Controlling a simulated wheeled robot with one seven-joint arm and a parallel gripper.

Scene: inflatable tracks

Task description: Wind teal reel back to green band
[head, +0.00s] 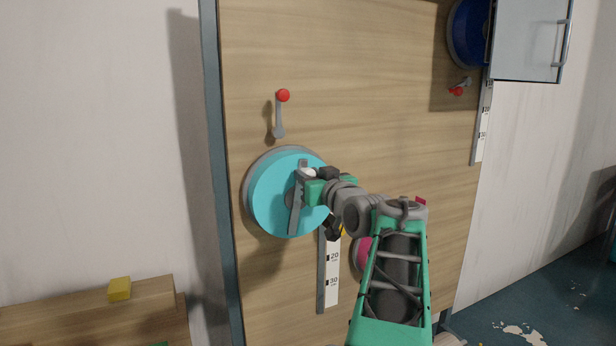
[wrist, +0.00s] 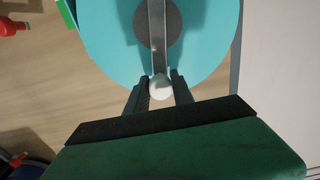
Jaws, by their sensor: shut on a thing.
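The teal reel (head: 268,200) is a round disc mounted on an upright wooden board, with a grey hub and a grey crank bar (head: 296,212) across its face. In the wrist view the reel (wrist: 105,38) fills the top, and the crank bar (wrist: 157,40) ends in a white knob (wrist: 161,88). My gripper (wrist: 161,92) is shut on that knob, with a finger on each side. In the head view my gripper (head: 308,180) is at the reel's upper right. A bit of green (wrist: 68,13) shows beside the reel in the wrist view; I cannot tell whether it is the band.
A red-tipped lever (head: 281,112) stands above the reel. A numbered scale (head: 328,272) hangs below it. A pink reel (head: 363,255) is partly behind my arm. A blue reel (head: 467,32) and a grey cabinet door (head: 528,40) are at upper right.

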